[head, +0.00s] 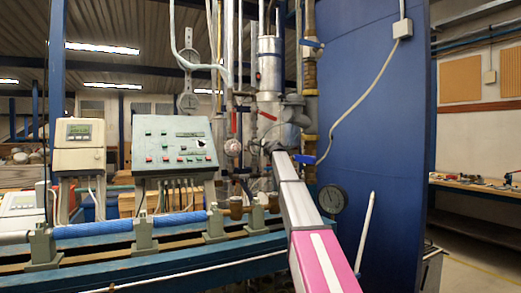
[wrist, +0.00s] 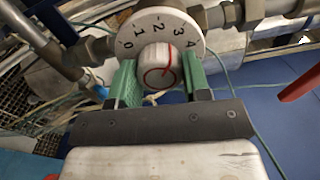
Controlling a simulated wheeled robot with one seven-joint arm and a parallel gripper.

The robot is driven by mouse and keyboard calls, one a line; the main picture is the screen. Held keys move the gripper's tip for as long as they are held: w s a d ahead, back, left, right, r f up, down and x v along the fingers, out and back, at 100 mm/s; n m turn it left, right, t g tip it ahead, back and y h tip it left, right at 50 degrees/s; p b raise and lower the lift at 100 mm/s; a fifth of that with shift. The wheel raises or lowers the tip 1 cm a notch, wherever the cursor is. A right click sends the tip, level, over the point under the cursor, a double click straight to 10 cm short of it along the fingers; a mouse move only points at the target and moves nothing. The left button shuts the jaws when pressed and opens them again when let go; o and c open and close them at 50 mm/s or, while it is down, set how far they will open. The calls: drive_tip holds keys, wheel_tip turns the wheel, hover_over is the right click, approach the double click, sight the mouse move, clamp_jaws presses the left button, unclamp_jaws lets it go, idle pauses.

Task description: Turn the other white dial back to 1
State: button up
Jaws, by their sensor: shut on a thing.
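In the wrist view, a round white dial plate (wrist: 143,30) carries the numbers 0 to 4 along its rim. A white knob (wrist: 153,62) with red markings stands out from its middle. A red line on the knob runs up its right half; the exact reading is hard to tell. My gripper (wrist: 159,66) has its green fingers on either side of the knob and is shut on it. In the head view, my gripper (head: 272,147) is at the pipework, too small to show its fingers. A round white and red dial (head: 233,147) shows just left of it.
Metal pipes (wrist: 240,14) run beside the dial. A red lever (wrist: 299,84) is at the right of the wrist view. In the head view, a control box (head: 172,146), a meter (head: 79,146) and a blue pipe (head: 185,218) are left; a black gauge (head: 332,199) is lower right.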

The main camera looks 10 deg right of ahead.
drive_tip(key=n, duration=1)
drive_tip(key=shift+n, duration=0.3)
idle(0.4)
drive_tip(key=o, duration=0.9)
drive_tip(key=v, duration=1.1)
